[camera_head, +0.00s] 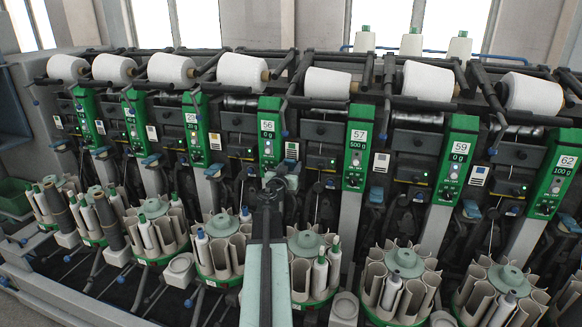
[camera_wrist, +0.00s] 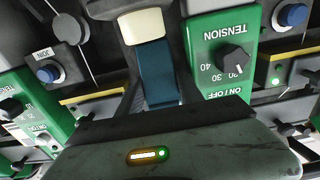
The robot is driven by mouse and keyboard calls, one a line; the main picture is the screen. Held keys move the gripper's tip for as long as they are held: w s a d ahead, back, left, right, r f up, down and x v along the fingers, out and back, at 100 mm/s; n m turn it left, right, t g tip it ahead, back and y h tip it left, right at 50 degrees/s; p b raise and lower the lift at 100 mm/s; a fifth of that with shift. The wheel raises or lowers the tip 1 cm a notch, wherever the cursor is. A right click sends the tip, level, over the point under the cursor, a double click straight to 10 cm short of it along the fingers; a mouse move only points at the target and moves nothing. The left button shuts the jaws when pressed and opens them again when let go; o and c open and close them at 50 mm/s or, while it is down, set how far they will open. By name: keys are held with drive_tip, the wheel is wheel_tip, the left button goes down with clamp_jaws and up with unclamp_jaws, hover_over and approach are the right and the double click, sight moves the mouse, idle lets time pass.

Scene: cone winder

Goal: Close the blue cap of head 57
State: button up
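The green panel of head 57 (camera_head: 357,150) stands right of my arm in the head view, with its number plate on top. In the wrist view a dark blue cap (camera_wrist: 156,72) with a cream upper end shows close ahead, beside a green panel with a tension knob (camera_wrist: 234,60). Its head number is not visible. I cannot tell whether this cap is open or closed. My gripper's fingers cannot be clearly made out.
The green panel of head 56 (camera_head: 268,140) stands left of my gripper, and that of head 59 (camera_head: 458,150) farther right. White yarn packages (camera_head: 328,83) sit above. Bobbin carousels (camera_head: 310,245) crowd the floor side. Blue buttons (camera_wrist: 290,16) flank the cap.

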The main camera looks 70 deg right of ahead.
clamp_jaws()
drive_tip(key=shift+a+f, duration=0.25)
drive_tip(key=shift+s+a+f+b, duration=0.1)
drive_tip(key=shift+a+f+b, duration=0.6)
drive_tip(key=shift+b, duration=0.2)
drive_tip(key=shift+a+f+b, duration=0.3)
drive_tip(key=shift+f+b, duration=0.25)
drive_tip(key=shift+a+f+b, duration=0.3)
drive_tip(key=shift+f+b, duration=0.2)
drive_tip(key=shift+b, duration=0.05)
idle(0.8)
drive_tip(key=o, duration=1.2)
unclamp_jaws()
drive_tip(key=shift+d, duration=0.1)
drive_tip(key=shift+c, duration=0.2)
